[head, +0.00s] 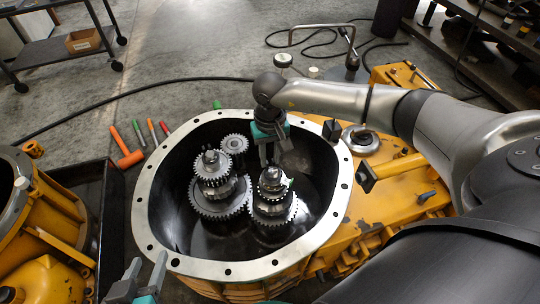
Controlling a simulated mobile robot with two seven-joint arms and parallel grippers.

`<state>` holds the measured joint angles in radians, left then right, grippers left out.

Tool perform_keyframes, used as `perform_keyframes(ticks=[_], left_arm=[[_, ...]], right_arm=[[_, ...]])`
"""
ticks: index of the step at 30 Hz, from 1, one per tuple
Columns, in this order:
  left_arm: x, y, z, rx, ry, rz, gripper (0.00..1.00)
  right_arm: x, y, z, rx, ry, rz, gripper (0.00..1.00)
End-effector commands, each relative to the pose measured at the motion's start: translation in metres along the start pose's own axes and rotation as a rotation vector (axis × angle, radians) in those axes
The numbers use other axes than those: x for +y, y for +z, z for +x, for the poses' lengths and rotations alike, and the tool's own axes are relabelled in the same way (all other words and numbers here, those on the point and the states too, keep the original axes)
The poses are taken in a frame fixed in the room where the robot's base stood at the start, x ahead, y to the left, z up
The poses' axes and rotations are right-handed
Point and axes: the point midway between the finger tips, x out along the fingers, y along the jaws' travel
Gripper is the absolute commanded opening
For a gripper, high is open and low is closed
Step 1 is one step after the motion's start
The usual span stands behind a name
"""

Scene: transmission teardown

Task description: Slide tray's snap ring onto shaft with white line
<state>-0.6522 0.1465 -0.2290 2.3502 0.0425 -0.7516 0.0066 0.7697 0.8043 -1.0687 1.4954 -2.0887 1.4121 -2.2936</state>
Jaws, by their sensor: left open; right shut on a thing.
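Two geared shafts stand upright inside the open housing (141,205). The right shaft (270,205) has a small white mark near its top. The left shaft (213,180) carries a large gear low down. My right gripper (269,160), with teal parts, points down just above the right shaft's top. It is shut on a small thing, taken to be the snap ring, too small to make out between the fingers. Whether it touches the shaft, I cannot tell. My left gripper (143,268) is open at the bottom edge, in front of the housing. The task's tray is not clearly seen.
A smaller gear (234,144) sits behind the left shaft. The housing rim with bolt holes surrounds the shafts. Another yellow casing (50,210) stands left. My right arm crosses the right side.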

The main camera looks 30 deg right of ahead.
Motion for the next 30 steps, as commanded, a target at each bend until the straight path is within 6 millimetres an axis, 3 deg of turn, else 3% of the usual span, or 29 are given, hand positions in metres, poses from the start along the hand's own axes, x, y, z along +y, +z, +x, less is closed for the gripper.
perform_keyframes(ticks=[9, 10, 18, 24, 30], left_arm=[[-0.0005, 0.0053, 0.0039, 0.0, 0.0, 0.0, 0.5], [-0.0004, 0.005, 0.0037, 0.0, 0.0, 0.0, 0.5], [-0.0004, 0.0048, 0.0035, 0.0, 0.0, 0.0, 0.5], [-0.0004, 0.0048, 0.0035, 0.0, 0.0, 0.0, 0.5], [-0.0004, 0.0048, 0.0035, 0.0, 0.0, 0.0, 0.5]], right_arm=[[0.0003, 0.0, 0.0118, -0.001, 0.001, 0.001, 0.0], [0.0003, -0.0001, 0.0109, 0.0, 0.001, 0.001, 0.32], [0.0001, 0.0001, 0.0106, -0.001, 0.001, 0.0, 0.63], [0.0001, 0.0002, 0.0107, -0.001, 0.001, 0.0, 0.65], [0.0, 0.0002, 0.0107, -0.001, 0.0, 0.0, 0.87]])
